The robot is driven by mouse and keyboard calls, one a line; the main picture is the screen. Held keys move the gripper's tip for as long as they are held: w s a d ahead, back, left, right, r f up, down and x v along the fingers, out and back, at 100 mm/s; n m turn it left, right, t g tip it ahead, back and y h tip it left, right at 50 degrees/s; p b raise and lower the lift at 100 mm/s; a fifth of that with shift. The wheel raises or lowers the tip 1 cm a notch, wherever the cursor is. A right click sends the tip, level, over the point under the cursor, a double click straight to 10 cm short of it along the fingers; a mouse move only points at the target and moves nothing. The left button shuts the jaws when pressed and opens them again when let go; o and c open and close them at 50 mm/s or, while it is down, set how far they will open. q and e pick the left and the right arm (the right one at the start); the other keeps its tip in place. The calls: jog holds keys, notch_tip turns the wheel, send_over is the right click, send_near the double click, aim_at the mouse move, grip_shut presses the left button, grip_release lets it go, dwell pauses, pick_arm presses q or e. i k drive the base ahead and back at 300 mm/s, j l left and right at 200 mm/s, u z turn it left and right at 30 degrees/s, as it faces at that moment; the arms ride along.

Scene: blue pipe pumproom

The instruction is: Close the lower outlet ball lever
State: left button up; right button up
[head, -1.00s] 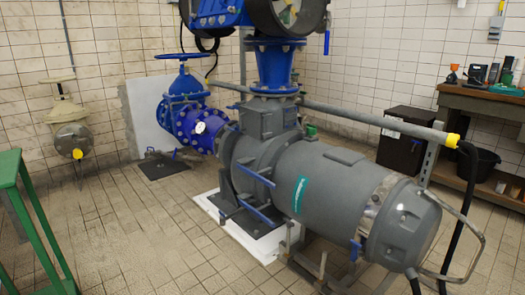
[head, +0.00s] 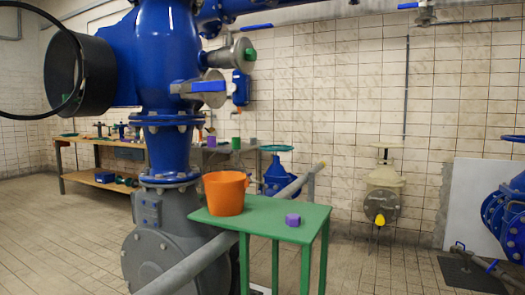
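A large blue vertical pipe (head: 171,60) stands left of centre in the head view. Two grey outlet stubs stick out from its right side. Neither of my grippers is in view.
A workbench (head: 75,160) stands behind left.

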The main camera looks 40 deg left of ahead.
aim_at(215, 86)
jog(key=i+l+u, duration=0.1)
jog(key=i+u, duration=0.2)
jog(key=u, duration=0.15)
jog(key=i+l+u, duration=0.25)
jog(key=u, duration=0.2)
jog(key=i+l+u, duration=0.3)
jog(key=u, duration=0.15)
jog(key=i+l+u, duration=0.15)
jog(key=l+u, duration=0.25)
jog(key=i+l+u, duration=0.15)
jog(key=l+u, duration=0.3)
